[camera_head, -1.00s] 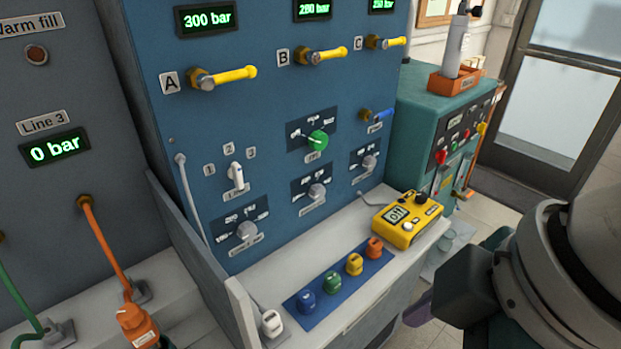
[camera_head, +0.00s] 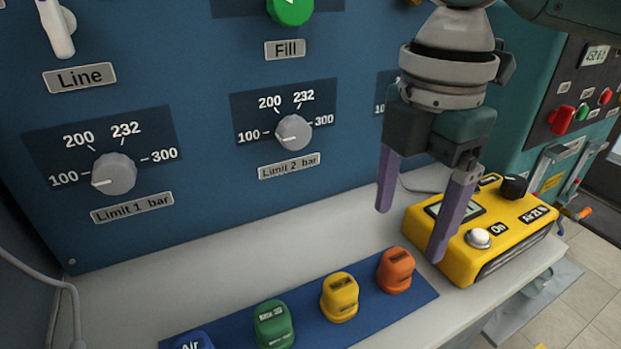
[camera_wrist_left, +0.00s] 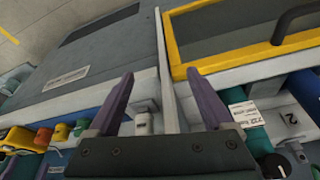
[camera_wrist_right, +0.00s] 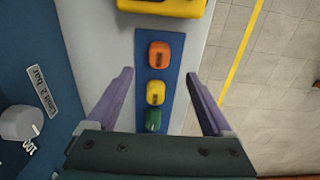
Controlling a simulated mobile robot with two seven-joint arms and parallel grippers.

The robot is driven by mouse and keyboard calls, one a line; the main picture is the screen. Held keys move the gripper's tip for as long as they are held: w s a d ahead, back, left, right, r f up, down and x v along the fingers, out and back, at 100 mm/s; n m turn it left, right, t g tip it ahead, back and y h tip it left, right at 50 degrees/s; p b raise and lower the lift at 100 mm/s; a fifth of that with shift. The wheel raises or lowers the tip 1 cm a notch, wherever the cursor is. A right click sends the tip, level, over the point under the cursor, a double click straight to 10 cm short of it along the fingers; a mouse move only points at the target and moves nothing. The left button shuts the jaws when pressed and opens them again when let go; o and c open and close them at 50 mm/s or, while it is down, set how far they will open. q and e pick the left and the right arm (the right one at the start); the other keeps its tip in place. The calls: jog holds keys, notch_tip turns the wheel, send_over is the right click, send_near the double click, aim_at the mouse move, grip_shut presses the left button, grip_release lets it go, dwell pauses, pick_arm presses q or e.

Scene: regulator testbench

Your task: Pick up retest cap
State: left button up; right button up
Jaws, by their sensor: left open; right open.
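Four-colour caps stand on a blue mat (camera_head: 395,318) on the bench: blue (camera_head: 190,341), green (camera_head: 273,325), yellow (camera_head: 339,297) and orange (camera_head: 395,270). Their small labels are mostly unreadable, so I cannot tell which is the retest cap. My right gripper (camera_head: 410,232) is open and empty, above the bench near the orange cap. In the right wrist view, the orange cap (camera_wrist_right: 159,54), yellow cap (camera_wrist_right: 155,93) and green cap (camera_wrist_right: 153,120) lie between its spread fingers. My left gripper (camera_wrist_left: 160,74) is open and empty, away from the caps.
A yellow meter (camera_head: 487,225) with a white button and black knob stands just right of the caps. The blue panel (camera_head: 190,210) with limit knobs rises behind the bench. The bare bench strip (camera_head: 250,240) behind the mat is free.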

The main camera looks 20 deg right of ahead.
aim_at(400, 257)
notch_tip(400, 257, down, 3)
jog(key=shift+s+a+f+b, duration=0.15)
jog(key=shift+f+b, duration=0.05)
jog(key=shift+b, duration=0.1)
jog(key=f, duration=0.1)
jog(key=f+b, duration=0.1)
jog(key=f, duration=0.3)
jog(key=shift+w+d, duration=0.25)
jog(key=shift+d, duration=0.1)
pick_arm(q)
jog(key=shift+s+a+f, duration=0.1)
jog(key=shift+a+f, duration=0.1)
jog(key=shift+f, duration=0.4)
jog(key=shift+a+f, duration=0.15)
jog(key=shift+f, duration=0.4)
pick_arm(e)
jog(key=shift+c, duration=0.2)
jog(key=c, duration=0.5)
grip_shut()
